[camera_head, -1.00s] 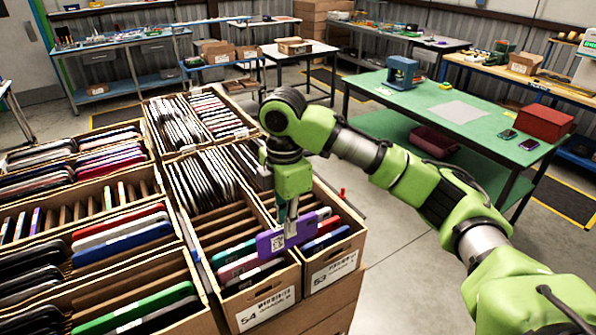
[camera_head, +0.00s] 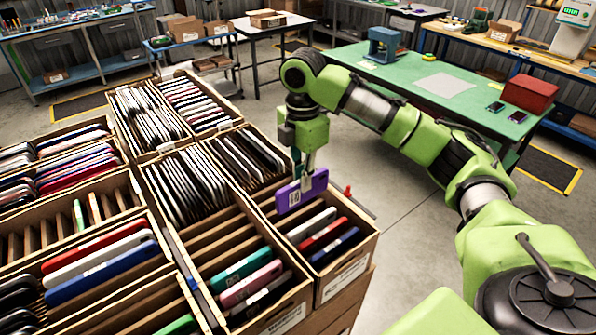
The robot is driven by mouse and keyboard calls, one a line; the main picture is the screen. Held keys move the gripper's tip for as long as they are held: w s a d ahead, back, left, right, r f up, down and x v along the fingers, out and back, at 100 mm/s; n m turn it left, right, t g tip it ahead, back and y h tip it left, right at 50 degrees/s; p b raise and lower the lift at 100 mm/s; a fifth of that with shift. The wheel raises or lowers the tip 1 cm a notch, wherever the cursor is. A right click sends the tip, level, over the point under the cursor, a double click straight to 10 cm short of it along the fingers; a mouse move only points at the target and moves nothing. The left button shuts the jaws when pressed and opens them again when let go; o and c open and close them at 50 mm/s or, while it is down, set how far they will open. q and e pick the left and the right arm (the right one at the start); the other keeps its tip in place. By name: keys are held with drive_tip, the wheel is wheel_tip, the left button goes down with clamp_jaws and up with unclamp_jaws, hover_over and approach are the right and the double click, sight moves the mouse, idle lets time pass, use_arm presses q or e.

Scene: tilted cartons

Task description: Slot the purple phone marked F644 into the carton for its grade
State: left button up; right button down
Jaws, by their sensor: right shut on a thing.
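My right gripper (camera_head: 303,173) is shut on the purple phone (camera_head: 314,187) and holds it by its upper part, tilted. A white label shows on the phone, but I cannot read the marking on it. The phone hangs over the right front carton (camera_head: 366,243), which holds white, red and blue phones near its front and has slots behind them. I cannot tell whether the phone's lower edge is inside a slot. The carton to its left (camera_head: 292,306) holds teal, pink and dark phones with empty slots behind. My left gripper is not in view.
More cartons of upright phones fill the left, including a partly empty one (camera_head: 35,236). A red pin (camera_head: 347,191) stands by the right carton's edge. A green table (camera_head: 440,60) with a red box (camera_head: 530,92) is behind my arm. Open floor lies to the right.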

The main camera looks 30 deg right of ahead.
sight(301, 200)
drive_tip(key=shift+s+f, duration=0.2)
drive_tip(key=shift+f, duration=0.4)
drive_tip(key=shift+w+f, duration=0.2)
drive_tip(key=shift+f, duration=0.2)
drive_tip(key=shift+w+f, duration=0.2)
drive_tip(key=shift+f, duration=3.7)
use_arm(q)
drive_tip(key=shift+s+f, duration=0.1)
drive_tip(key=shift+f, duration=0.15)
use_arm(e)
drive_tip(key=shift+f, duration=0.2)
